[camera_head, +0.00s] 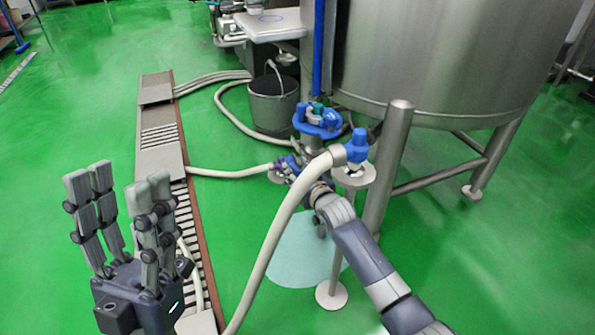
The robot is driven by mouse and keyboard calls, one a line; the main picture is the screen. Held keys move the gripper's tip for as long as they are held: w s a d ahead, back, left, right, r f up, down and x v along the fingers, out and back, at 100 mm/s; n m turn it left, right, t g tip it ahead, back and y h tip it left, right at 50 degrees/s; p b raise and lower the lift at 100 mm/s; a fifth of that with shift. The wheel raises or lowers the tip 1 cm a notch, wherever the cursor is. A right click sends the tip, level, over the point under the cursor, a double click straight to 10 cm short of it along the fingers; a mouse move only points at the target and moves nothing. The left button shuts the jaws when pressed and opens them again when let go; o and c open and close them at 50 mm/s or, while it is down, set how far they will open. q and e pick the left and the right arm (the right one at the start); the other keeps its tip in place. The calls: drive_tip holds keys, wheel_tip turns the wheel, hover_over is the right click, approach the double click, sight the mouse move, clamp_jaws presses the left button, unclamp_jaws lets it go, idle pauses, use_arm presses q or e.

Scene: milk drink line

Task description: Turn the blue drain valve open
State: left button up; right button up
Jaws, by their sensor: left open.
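A blue valve part (318,120) sits on top of a metal fitting below the big steel tank. A second blue fitting (357,146) is at the end of a thick cream hose (275,235), on a small stand; I cannot tell for sure which is the drain valve. My left gripper (118,190) is open and empty at the lower left, fingers pointing up, far from both. My right arm comes in from the lower right, and its gripper (287,168) is below the blue valve part, partly hidden by the hose. I cannot tell whether it touches anything.
The steel tank (450,45) stands on legs at the upper right. A steel post (391,165) stands right of the blue fitting. A grey bucket (273,105) holds a hose end. A grated floor drain (160,160) runs along the left. Green floor is free at the right.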

drive_tip(key=v, duration=1.2)
idle(0.4)
